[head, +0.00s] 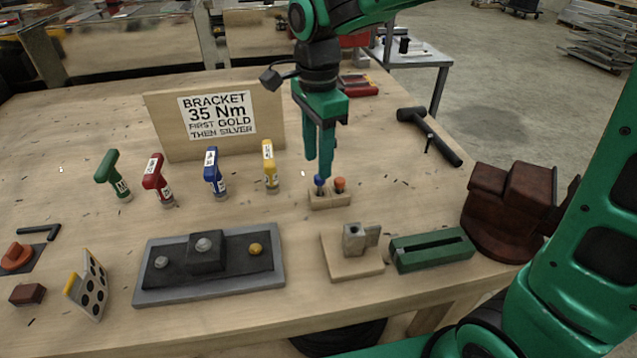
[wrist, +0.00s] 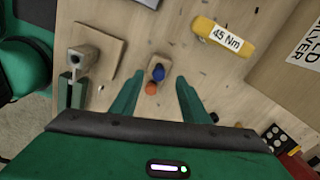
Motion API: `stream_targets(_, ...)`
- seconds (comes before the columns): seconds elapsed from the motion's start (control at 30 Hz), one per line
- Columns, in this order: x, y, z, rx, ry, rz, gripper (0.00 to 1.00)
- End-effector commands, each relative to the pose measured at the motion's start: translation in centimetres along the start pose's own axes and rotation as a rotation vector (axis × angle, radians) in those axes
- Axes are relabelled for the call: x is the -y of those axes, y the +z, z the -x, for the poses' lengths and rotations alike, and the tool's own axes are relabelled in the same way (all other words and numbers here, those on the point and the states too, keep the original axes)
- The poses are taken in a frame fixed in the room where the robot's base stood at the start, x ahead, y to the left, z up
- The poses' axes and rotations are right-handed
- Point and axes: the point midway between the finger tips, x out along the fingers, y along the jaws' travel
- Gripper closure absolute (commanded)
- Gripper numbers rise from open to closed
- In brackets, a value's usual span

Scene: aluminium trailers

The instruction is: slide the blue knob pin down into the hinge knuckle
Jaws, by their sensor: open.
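The blue knob pin (head: 319,184) stands in a small wooden block (head: 330,200), left of an orange knob pin (head: 340,184). In the wrist view the blue knob (wrist: 158,72) lies just above the orange knob (wrist: 151,88). My gripper (head: 319,172) points down above the block, close to the blue knob. In the wrist view its two green fingers (wrist: 158,82) are spread apart with nothing held between them. The grey metal hinge knuckle (head: 354,240) stands on a wooden plate (head: 337,266) nearer the front edge, and it shows at upper left in the wrist view (wrist: 84,56).
A green slotted block (head: 432,249) and a brown vise (head: 512,205) stand right of the hinge plate. Yellow (head: 269,165) and blue (head: 214,172) torque drivers stand left of the pin block. A sign board (head: 270,120) stands behind. A mallet (head: 430,135) lies at back right.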

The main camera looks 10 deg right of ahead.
Motion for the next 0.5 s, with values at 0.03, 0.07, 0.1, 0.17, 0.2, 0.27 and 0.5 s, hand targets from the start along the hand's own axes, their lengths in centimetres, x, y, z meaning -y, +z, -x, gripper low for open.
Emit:
stream_targets(0.03,-0.1,-0.2,-0.8,0.000,0.003,-0.001,0.58)
stream_targets(0.07,-0.1,-0.3,-1.2,0.000,0.003,0.000,0.58)
stream_targets(0.1,-0.1,-0.5,-1.8,-0.001,0.005,0.000,0.58)
stream_targets(0.17,0.0,-0.5,-2.6,0.000,0.004,0.001,0.58)
stream_targets(0.2,0.0,-0.5,-3.1,0.000,0.003,0.001,0.58)
stream_targets(0.27,0.0,-0.5,-3.6,0.000,0.002,0.001,0.58)
stream_targets(0.5,0.0,-0.5,-4.1,0.000,0.000,0.001,0.58)
